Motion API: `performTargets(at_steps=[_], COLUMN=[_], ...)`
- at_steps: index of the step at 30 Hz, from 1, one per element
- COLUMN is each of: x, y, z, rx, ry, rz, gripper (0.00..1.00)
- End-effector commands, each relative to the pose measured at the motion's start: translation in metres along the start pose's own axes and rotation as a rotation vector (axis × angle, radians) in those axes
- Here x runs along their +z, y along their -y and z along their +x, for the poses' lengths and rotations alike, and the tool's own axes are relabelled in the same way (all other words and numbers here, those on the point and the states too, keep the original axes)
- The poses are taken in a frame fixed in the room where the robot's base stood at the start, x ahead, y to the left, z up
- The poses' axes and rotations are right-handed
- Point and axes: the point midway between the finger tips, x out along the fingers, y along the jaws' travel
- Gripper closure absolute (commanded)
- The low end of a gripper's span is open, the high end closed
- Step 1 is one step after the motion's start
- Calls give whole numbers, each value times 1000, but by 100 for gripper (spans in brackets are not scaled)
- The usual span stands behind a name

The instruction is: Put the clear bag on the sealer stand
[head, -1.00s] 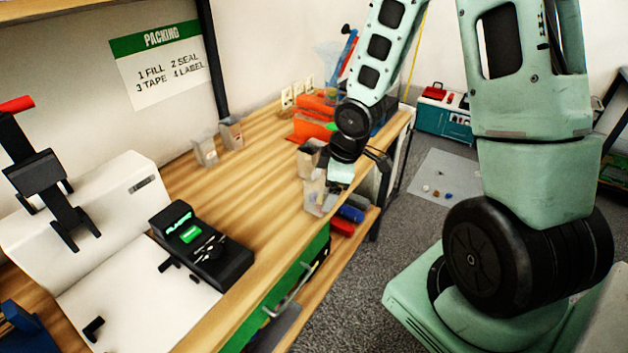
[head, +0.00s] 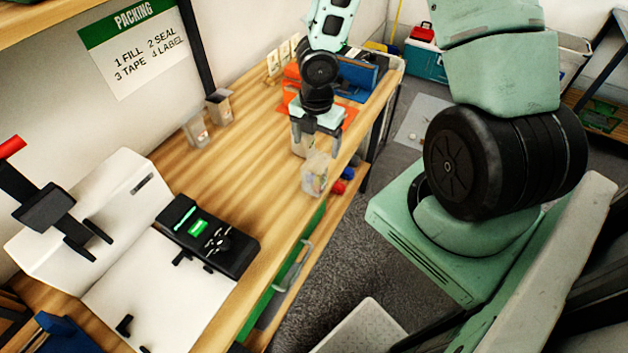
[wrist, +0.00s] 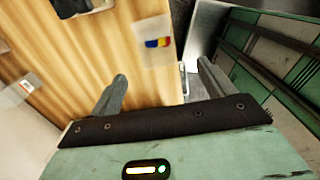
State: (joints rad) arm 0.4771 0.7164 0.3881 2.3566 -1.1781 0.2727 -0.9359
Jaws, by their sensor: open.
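My gripper (head: 318,133) points down over the bench near its front edge, fingers apart. In the wrist view my gripper (wrist: 163,80) has nothing between its fingers. A clear bag (head: 314,174) stands at the bench's front edge, just nearer the camera than the gripper. Another small clear container (head: 302,146) is partly hidden by the gripper. The white stand (head: 150,290), apparently the sealer stand, is at the left under a black, red-handled device (head: 50,210).
Two more clear bags (head: 196,130) (head: 219,107) stand by the wall. A black device with a green screen (head: 208,238) sits at the stand's right edge. Orange and blue bins (head: 358,75) are behind the gripper. The middle of the bench (head: 245,160) is clear.

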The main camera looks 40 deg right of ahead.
Motion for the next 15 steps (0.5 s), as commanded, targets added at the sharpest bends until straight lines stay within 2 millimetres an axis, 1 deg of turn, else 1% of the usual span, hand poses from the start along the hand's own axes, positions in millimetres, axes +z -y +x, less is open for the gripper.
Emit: performTargets(at_steps=[1, 3, 6, 9, 15], x=[-1, -1, -1, 0, 0], y=[0, 0, 0, 0, -1], z=[16, 31, 48, 59, 70], rx=[-4, -2, -2, -1, 0], ry=[-1, -1, -1, 0, -1], rz=[-4, -3, -2, 1, 1], gripper=[18, 18, 18, 18, 18])
